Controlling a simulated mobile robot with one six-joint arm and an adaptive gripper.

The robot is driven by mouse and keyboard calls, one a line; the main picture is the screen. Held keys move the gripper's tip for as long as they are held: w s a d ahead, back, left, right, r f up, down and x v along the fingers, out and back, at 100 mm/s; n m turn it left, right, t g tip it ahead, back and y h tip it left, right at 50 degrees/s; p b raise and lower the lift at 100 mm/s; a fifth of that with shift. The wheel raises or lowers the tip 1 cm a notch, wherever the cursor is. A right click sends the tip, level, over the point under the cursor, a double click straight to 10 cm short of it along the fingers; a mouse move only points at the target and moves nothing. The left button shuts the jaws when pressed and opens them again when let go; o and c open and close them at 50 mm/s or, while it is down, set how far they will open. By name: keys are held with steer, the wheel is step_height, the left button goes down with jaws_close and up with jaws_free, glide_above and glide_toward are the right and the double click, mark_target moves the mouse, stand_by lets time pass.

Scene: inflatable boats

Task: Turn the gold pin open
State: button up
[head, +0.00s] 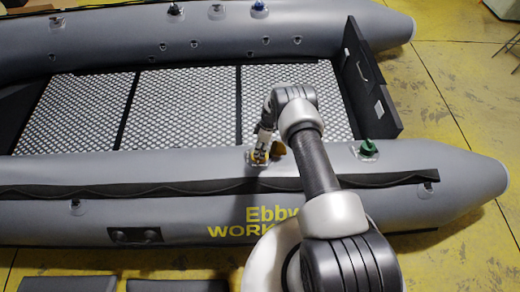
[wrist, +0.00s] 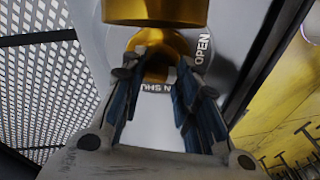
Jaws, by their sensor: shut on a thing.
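The gold pin (wrist: 155,42) stands on a round grey plate on the boat's near tube. Its wide gold head (wrist: 155,10) is at the top of the wrist view, with a narrower gold part below it. The plate bears the word OPEN (wrist: 203,48) to the right of the pin and SHUT (wrist: 160,88), upside down, below it. My gripper (wrist: 157,70) is shut on the gold pin, one finger on each side. In the head view, my gripper (head: 263,146) reaches down to the near tube, and gold (head: 277,149) shows beside it. The fingers partly hide the plate.
A green fitting (head: 368,149) stands on the near tube (head: 430,160), right of my arm. The patterned floor panels (head: 180,105) lie behind my gripper. A dark transom board (head: 362,75) stands at the right. Several fittings sit on the far tube (head: 120,35).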

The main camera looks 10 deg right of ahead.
steer(key=shift+n, duration=1.1)
steer(key=shift+g, duration=0.3)
steer(key=o, duration=1.1)
steer(key=shift+c, duration=0.2)
steer(key=v, duration=1.2)
steer(key=shift+d, duration=0.25)
